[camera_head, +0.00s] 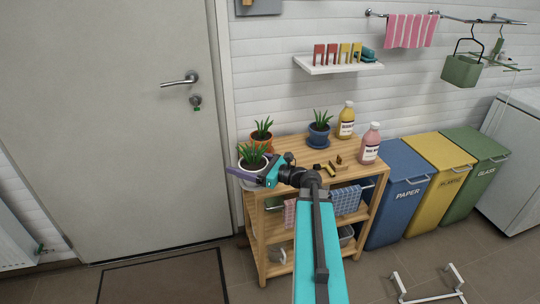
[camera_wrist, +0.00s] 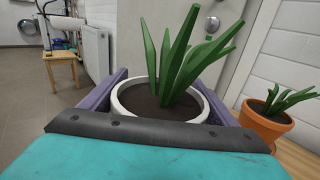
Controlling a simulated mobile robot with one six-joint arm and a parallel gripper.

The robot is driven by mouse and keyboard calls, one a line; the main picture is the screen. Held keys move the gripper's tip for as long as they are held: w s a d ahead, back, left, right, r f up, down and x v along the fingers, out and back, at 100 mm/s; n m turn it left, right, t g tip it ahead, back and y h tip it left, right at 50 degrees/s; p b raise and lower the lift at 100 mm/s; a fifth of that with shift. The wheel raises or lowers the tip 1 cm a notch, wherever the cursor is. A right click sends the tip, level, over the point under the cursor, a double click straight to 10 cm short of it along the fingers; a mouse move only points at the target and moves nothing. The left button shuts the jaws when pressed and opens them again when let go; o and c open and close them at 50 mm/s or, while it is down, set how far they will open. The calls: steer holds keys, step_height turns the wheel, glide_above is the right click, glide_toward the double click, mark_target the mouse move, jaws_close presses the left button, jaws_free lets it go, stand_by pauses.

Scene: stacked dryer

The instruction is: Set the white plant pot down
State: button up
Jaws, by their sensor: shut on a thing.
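The white plant pot (camera_head: 251,168) holds dark soil and a green spiky plant. It is at the front left corner of the wooden shelf unit's top (camera_head: 292,154). In the wrist view the pot's white rim (camera_wrist: 122,101) shows, with the pot upright. My gripper (camera_head: 248,173) has purple fingers, one along each side of the pot, shut on it. My gripper (camera_wrist: 163,98) hides the pot's lower part and base in the wrist view. I cannot tell whether the base touches the shelf top.
An orange pot (camera_head: 262,138) stands just behind the white one, and right of it in the wrist view (camera_wrist: 262,123). A blue pot (camera_head: 319,136), a yellow bottle (camera_head: 346,121), a pink bottle (camera_head: 370,145) and small wooden pieces (camera_head: 329,169) occupy the top. A door (camera_head: 110,120) is left.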

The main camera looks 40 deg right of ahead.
steer(key=a+n+g+y+p, duration=0.1)
steer(key=a+n+g+y, duration=0.1)
steer(key=a, duration=1.1)
steer(key=w+a+r+n+g+y+p, duration=0.1)
steer(key=a+n+g+y+p, duration=0.1)
steer(key=a, duration=1.2)
steer(key=shift+r+n+g+y, duration=0.25)
steer(key=shift+n+g+y, duration=0.4)
steer(key=shift+y, duration=0.55)
steer(key=shift+s+d, duration=0.1)
